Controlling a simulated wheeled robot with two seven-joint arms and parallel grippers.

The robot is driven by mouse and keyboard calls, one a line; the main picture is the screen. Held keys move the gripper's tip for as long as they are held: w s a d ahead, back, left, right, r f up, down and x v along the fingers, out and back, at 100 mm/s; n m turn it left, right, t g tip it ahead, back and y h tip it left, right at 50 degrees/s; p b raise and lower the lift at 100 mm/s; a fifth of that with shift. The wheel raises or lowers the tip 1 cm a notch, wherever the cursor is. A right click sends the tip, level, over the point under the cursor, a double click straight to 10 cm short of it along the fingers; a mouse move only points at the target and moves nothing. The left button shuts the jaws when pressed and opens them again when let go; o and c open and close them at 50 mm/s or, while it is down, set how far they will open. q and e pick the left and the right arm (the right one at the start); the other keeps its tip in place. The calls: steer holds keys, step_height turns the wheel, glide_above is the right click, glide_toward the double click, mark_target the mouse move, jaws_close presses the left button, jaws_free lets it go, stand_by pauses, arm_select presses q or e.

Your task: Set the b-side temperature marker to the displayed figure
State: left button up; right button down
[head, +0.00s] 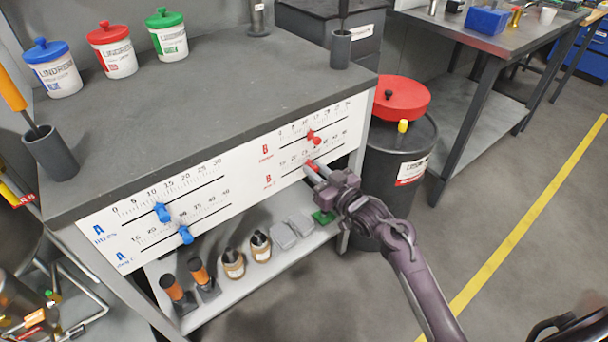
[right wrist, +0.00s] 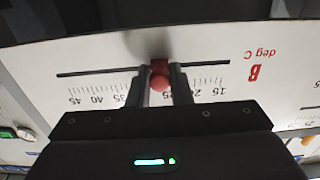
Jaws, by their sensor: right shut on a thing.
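My right gripper (head: 316,172) is at the white front panel, shut on the red lower B-side marker (head: 311,164), on the slot labelled "deg C". In the right wrist view, the marker's round knob (right wrist: 160,82) sits between the fingertips (right wrist: 161,88). That view shows the B scale (right wrist: 97,90) upside down, from 15 at right to 45 at left. The knob appears near 25, but the fingers hide part of the scale. The red upper B marker (head: 314,137) sits on the slot above. I cannot make out a displayed target figure. My left gripper is not in view.
Blue A-side markers (head: 161,212) sit at the panel's left. Lidded tubs (head: 115,58) stand on the grey bench (head: 215,100). A dark drum (head: 405,165) with a red lid stands close beside my right arm.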

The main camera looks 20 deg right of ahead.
steer(key=shift+w+d, duration=0.1)
steer(key=shift+d, duration=0.2)
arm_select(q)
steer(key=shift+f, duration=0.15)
arm_select(e)
steer(key=c, duration=1.3)
jaws_free()
arm_select(q)
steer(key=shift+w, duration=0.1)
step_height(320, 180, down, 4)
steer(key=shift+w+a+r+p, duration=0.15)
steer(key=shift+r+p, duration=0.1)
steer(key=shift+p, duration=0.25)
arm_select(e)
steer(key=v, duration=0.7)
steer(key=shift+s+d, duration=0.1)
steer(key=shift+s, duration=0.3)
